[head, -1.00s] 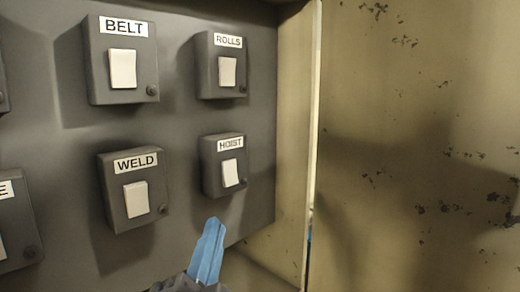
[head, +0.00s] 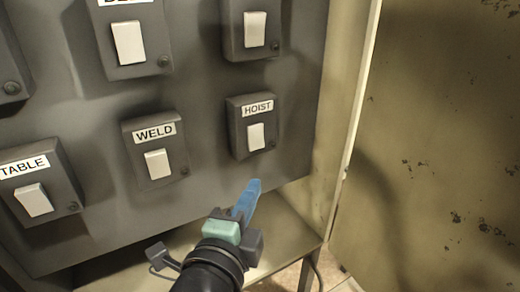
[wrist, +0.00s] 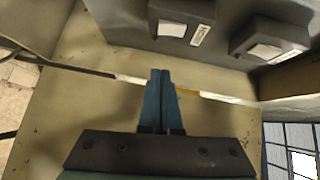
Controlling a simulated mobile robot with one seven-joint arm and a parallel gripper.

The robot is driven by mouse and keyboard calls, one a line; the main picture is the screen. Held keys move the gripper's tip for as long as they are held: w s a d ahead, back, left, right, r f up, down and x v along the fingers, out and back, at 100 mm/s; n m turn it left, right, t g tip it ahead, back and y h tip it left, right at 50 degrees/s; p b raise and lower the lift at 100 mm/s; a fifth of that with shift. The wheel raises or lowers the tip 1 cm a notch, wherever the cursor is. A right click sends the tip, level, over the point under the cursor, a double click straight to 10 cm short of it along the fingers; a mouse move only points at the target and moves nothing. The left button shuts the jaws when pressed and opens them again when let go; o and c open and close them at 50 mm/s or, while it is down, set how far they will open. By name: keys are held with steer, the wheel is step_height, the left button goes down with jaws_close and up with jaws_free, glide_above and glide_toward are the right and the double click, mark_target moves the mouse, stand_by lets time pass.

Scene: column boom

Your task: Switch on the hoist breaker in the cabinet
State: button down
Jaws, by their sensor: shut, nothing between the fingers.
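The hoist breaker (head: 252,126) is a dark grey box with a white rocker (head: 256,137) and a HOIST label, at the lower right of the panel in the head view. My gripper (head: 254,186) has blue fingers that are shut and empty. In the head view its tips show just below the hoist box, apart from the rocker in the picture. In the wrist view the closed fingers (wrist: 161,75) point toward the panel's lower part, where two switch boxes show at the top.
The weld breaker (head: 156,148) is left of hoist, and the table breaker (head: 38,185) is farther left. The cabinet's side wall (head: 345,100) and open door (head: 440,150) stand at the right. The cabinet floor (head: 285,235) lies below the panel.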

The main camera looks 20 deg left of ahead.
steer(key=p, duration=0.2)
glide_toward(262, 146)
steer(key=w+d, duration=0.3)
steer(key=shift+w+a+f, duration=0.1)
steer(key=shift+w+a, duration=0.6)
steer(key=shift+a, duration=0.2)
steer(key=shift+w+a+f, duration=0.1)
steer(key=shift+w+a, duration=0.6)
steer(key=shift+a, duration=0.25)
